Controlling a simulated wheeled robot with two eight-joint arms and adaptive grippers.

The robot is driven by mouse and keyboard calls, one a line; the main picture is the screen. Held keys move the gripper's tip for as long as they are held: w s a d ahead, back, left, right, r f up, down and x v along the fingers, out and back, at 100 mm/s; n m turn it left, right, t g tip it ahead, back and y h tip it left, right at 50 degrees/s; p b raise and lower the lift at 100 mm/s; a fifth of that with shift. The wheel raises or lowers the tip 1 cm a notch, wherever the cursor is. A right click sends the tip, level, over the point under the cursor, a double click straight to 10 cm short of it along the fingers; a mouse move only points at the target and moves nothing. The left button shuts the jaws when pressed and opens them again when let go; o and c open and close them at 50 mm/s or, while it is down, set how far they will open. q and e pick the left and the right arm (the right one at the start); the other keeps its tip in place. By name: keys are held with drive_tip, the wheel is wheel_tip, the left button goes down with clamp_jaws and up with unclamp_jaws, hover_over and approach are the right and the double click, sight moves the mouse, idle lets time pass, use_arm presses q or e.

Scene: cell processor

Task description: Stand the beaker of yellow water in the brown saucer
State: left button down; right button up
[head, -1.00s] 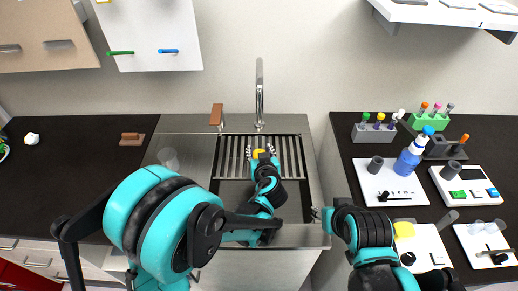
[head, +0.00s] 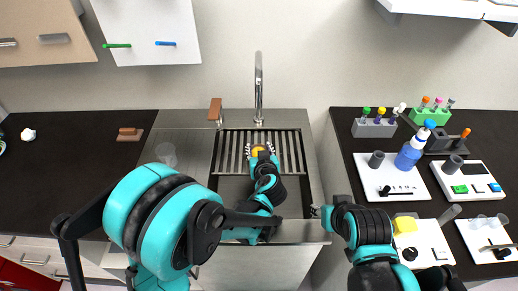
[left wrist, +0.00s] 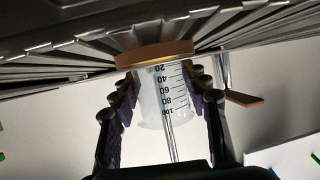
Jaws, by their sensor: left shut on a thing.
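The beaker (left wrist: 165,100) is clear with dark graduation marks and sits between the fingers of my left gripper (left wrist: 165,103), which is shut on it. The left wrist picture appears upside down, with the beaker's base against or just in front of the brown saucer (left wrist: 153,54). I cannot tell whether they touch. In the head view yellow shows in the beaker (head: 258,151), over the ribbed rack at the sink's back, and my left gripper (head: 261,151) hides most of the saucer there. My right gripper (head: 316,211) is by the sink's right front edge, its fingers too small to read.
The ribbed rack (head: 291,158) lies across the back of the sink, with a tall faucet (head: 259,90) behind it. A blue bottle (head: 410,152) and tube racks stand on the right counter.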

use_arm(q)
drive_tip(key=c, duration=0.7)
unclamp_jaws()
drive_tip(key=v, duration=1.2)
